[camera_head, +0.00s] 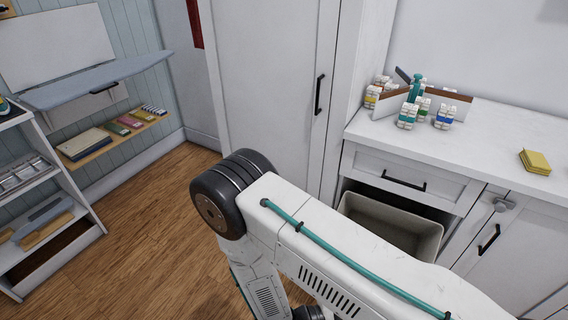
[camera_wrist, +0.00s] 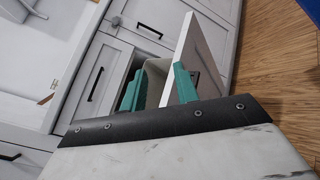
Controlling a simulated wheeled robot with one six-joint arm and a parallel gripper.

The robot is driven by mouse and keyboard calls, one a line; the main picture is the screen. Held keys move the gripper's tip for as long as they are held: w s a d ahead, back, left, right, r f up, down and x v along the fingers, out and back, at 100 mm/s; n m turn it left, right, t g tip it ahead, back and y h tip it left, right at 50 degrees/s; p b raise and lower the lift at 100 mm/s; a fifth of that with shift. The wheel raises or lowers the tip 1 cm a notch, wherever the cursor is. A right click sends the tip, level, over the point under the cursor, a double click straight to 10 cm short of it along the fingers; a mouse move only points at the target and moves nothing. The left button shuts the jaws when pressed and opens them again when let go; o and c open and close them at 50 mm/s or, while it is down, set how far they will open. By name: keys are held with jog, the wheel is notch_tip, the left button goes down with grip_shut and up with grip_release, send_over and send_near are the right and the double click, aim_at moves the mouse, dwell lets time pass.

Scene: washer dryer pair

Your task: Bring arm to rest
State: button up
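My arm (camera_head: 330,240) reaches across the lower middle of the head view, bent at a dark round joint. My gripper is hidden in that view. In the wrist view my gripper (camera_wrist: 157,88) shows two teal fingers set apart, with nothing visible held between them. Beyond them is a pulled-out bin (camera_wrist: 156,74) with a white front panel (camera_wrist: 198,47). The right finger overlaps the panel in the picture; I cannot tell whether they touch. In the head view the bin (camera_head: 395,222) stands out below a shut drawer (camera_head: 410,178), partly behind my arm.
The white counter (camera_head: 500,140) carries several small bottles (camera_head: 407,115), a brown-and-white organizer (camera_head: 390,102) and yellow pads (camera_head: 535,161). A tall cabinet (camera_head: 265,80) stands behind my arm. A shelf rack (camera_head: 45,220) and fold-down board (camera_head: 95,84) are left. Wooden floor (camera_head: 150,220) is clear between.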

notch_tip(320, 180, up, 26)
jog(key=m+g+y, duration=0.5)
jog(key=g+y, duration=0.4)
jog(key=g, duration=0.1)
jog(key=s+d+r+m+t+y, duration=0.2)
jog(key=s+d+r+t+y, duration=0.1)
jog(key=r, duration=0.6)
jog(key=s+d+r+m+t+y, duration=0.3)
jog(key=s+d+r+t+y, duration=0.1)
jog(key=r, duration=0.6)
jog(key=shift+s+y, duration=0.15)
jog(key=shift+y, duration=0.55)
jog(key=shift+d, duration=0.15)
